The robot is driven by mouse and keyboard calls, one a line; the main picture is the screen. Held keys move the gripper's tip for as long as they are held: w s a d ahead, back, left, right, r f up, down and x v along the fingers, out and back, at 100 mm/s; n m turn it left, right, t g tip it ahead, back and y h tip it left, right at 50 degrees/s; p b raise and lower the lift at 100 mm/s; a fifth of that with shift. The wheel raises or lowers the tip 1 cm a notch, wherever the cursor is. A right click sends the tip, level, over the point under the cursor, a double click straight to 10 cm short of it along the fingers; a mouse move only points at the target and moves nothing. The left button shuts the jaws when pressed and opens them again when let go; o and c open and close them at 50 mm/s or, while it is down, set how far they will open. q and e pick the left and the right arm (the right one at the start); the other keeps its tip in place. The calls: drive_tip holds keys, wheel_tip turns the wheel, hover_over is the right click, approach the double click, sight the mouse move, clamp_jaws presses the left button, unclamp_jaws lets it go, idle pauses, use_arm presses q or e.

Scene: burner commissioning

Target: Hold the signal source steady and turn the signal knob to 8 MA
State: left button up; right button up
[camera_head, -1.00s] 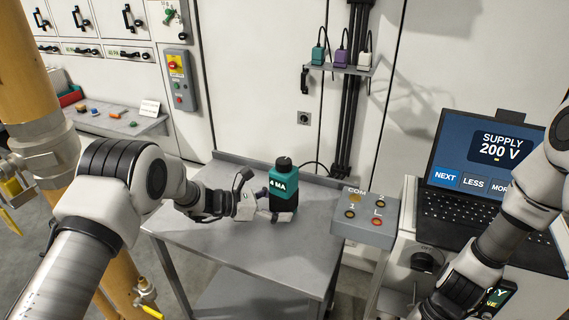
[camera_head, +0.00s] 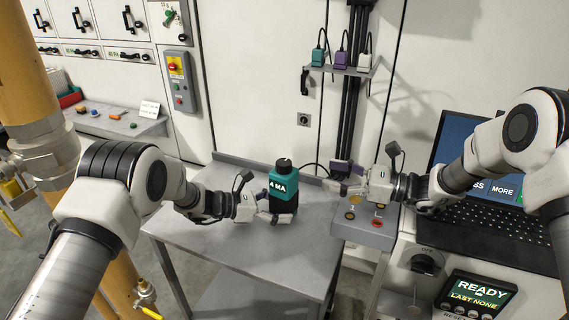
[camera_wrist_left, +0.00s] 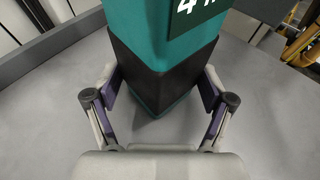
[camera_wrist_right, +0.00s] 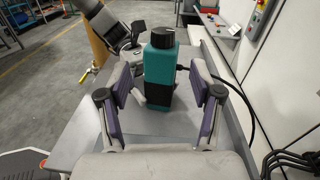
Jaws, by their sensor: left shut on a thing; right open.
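The signal source (camera_head: 285,186) is a teal and black upright box standing on the grey table, with a "4 MA" label. Its black signal knob (camera_head: 284,165) sits on top. My left gripper (camera_head: 272,209) is shut on the source's black lower part. In the left wrist view the dark lower body (camera_wrist_left: 160,75) stands between its fingers. My right gripper (camera_head: 334,179) is open and empty, right of the source and apart from it. In the right wrist view the source (camera_wrist_right: 158,80) and its knob (camera_wrist_right: 163,36) show ahead between the open fingers.
The grey table (camera_head: 215,235) has bare room around the source. A grey button box (camera_head: 362,233) stands at its right, beneath my right gripper. A laptop (camera_head: 500,235) and a "READY" display (camera_head: 478,294) are further right. A shelf (camera_head: 340,71) with small blocks hangs behind.

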sight(284, 162)
drive_tip(key=x, duration=1.2)
drive_tip(key=shift+w+r, duration=0.15)
drive_tip(key=shift+w, duration=0.1)
drive_tip(key=c, duration=1.2)
